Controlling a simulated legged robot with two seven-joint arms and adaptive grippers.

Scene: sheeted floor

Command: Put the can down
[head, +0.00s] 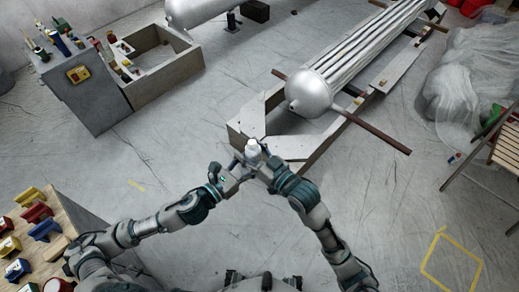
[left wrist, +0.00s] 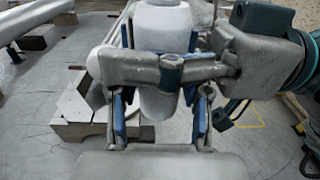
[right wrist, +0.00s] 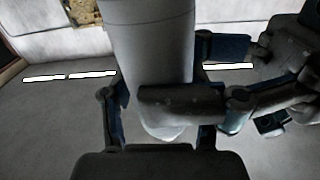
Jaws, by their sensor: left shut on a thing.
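A pale, smooth can (head: 252,147) is held upright in front of me, above the floor, with both grippers meeting at it. My left gripper (head: 238,166) is shut on the can, which shows between its blue pads in the left wrist view (left wrist: 163,105). My right gripper (head: 266,160) is at the can from the other side. In the right wrist view the can (right wrist: 150,50) stands between its fingers, but whether they press on it is unclear. A grey finger link of the other gripper crosses the can in each wrist view and hides part of it.
A table (head: 80,218) with several coloured items is at the lower left. A grey cabinet (head: 85,92) stands at the upper left. A frame (head: 318,143) bearing a metal tube bundle (head: 360,55) lies just beyond the grippers. Open floor spreads left of the frame and at right, near a yellow marking (head: 450,262).

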